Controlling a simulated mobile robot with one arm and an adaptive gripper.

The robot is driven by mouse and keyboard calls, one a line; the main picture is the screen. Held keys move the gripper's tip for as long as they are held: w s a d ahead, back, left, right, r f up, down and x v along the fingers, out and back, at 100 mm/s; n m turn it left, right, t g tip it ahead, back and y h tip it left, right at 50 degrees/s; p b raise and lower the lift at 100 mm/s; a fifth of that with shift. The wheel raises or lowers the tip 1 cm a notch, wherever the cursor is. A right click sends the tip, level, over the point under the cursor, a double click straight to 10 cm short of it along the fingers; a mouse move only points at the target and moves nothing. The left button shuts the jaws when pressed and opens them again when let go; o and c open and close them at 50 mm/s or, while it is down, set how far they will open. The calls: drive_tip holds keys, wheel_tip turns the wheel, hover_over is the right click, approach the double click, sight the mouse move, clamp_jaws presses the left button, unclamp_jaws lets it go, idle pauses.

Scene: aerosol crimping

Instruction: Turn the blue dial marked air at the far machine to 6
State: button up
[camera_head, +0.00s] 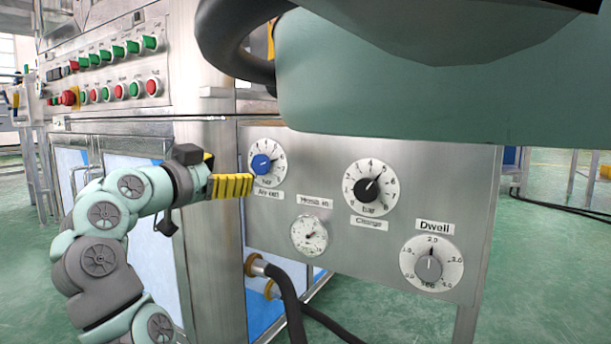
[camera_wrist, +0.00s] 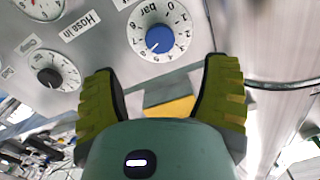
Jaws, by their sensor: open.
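The blue dial (camera_head: 261,164) is a round knob on a white numbered scale at the upper left of the grey panel, above a label that starts with "Air". It also shows at the top of the wrist view (camera_wrist: 160,39), upside down, with "bar" on its scale. I cannot read its setting surely. My gripper (camera_head: 247,186), with yellow ribbed fingers, is just left of and slightly below the dial in the head view. In the wrist view its fingers are spread, empty, with the dial beyond the gap between them. I see no contact with the knob.
The panel (camera_head: 335,255) also carries a black dial (camera_head: 367,189), a small gauge (camera_head: 309,236) and a grey Dwell dial (camera_head: 428,266). Hoses (camera_head: 290,300) leave below its left side. A button box (camera_head: 112,70) is upper left. A large green body covers the upper right.

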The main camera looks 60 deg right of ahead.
drive_tip(key=shift+a, duration=1.25)
drive_tip(key=shift+s, duration=0.1)
